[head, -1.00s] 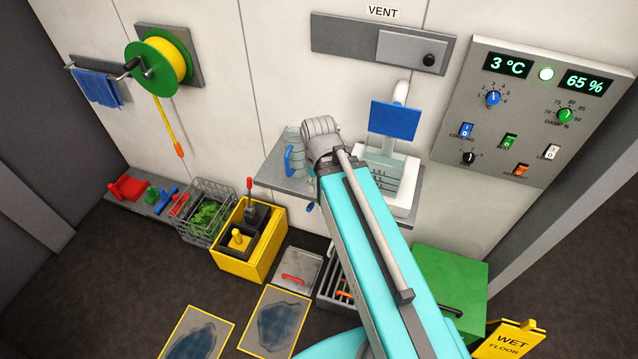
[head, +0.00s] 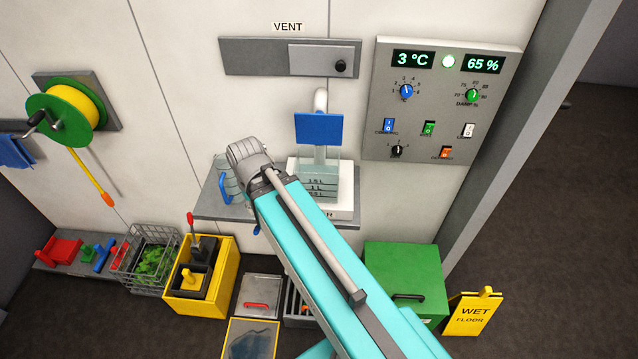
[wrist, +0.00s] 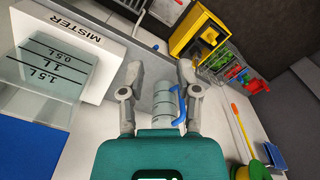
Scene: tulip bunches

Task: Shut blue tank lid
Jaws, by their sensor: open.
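The blue tank lid (head: 319,128) stands raised, its flat face showing, above the clear tank (head: 320,178) marked in litres. The tank sits in a white base on the grey wall shelf (head: 215,207). In the wrist view the blue lid (wrist: 30,139) is at lower left and the tank (wrist: 45,72) is above it, beside the white base lettered MISTER (wrist: 82,32). My gripper (wrist: 160,72) is open and empty, to the right of the tank in that view. Its fingers are hidden behind my arm in the head view.
A clear jug with a blue handle (wrist: 180,105) stands on the shelf close to my gripper; it also shows in the head view (head: 225,175). A control panel (head: 440,105) is on the wall at right. A green box (head: 405,275) and yellow crate (head: 195,285) stand below.

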